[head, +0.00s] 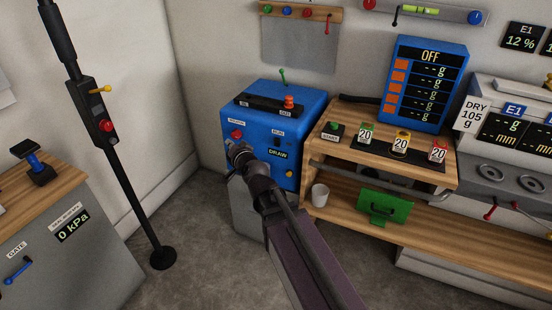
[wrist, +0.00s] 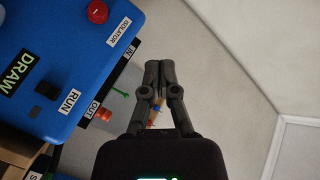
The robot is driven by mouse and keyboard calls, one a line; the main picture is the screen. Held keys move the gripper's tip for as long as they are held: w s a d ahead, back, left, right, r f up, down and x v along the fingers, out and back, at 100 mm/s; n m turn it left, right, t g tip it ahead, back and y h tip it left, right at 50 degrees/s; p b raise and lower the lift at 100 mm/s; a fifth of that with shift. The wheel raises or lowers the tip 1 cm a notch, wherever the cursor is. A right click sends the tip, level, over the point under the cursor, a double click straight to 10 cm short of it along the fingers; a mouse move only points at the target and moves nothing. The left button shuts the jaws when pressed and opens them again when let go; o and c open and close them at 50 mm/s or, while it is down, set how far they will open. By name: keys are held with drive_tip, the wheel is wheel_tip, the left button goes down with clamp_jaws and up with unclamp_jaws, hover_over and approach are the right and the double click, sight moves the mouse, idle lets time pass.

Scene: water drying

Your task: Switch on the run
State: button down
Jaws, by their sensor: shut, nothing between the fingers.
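The blue cabinet (head: 262,112) stands against the wall in the head view and fills the left of the wrist view (wrist: 60,30). Its RUN label (wrist: 70,102) has a black switch (wrist: 47,90) beside it, near the DRAW display (wrist: 14,72). The RUN label also shows in the head view (head: 277,133). A red knob (wrist: 97,11) sits by the ISOLATOR label (wrist: 118,31). My gripper (wrist: 158,65) is shut and empty, to the right of the cabinet's front in the wrist view. In the head view my gripper (head: 233,150) overlaps the front's left side; contact cannot be told.
The cabinet's top carries a black strip with IN and OUT labels, an orange knob (head: 290,102) and a green lever (head: 283,76). A wooden bench (head: 330,160) with START button and numbered weights stands close on the right.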

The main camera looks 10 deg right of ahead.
sight(277, 142)
drive_tip(key=s+d+f+m+h+b, duration=0.1)
drive_tip(key=d+f+m+h+b, duration=0.2)
drive_tip(key=f+m+h+b, duration=0.3)
drive_tip(key=s+d+f+m+h+b, duration=0.1)
drive_tip(key=d+f+m+h+b, duration=0.3)
drive_tip(key=m+h+b, duration=0.6)
wheel_tip(277, 142, down, 2)
drive_tip(key=m+h, duration=0.1)
drive_tip(key=m, duration=0.2)
drive_tip(key=shift+d, duration=0.25)
drive_tip(key=p+x, duration=0.2)
drive_tip(key=x, duration=1.2)
drive_tip(key=shift+a+r, duration=0.1)
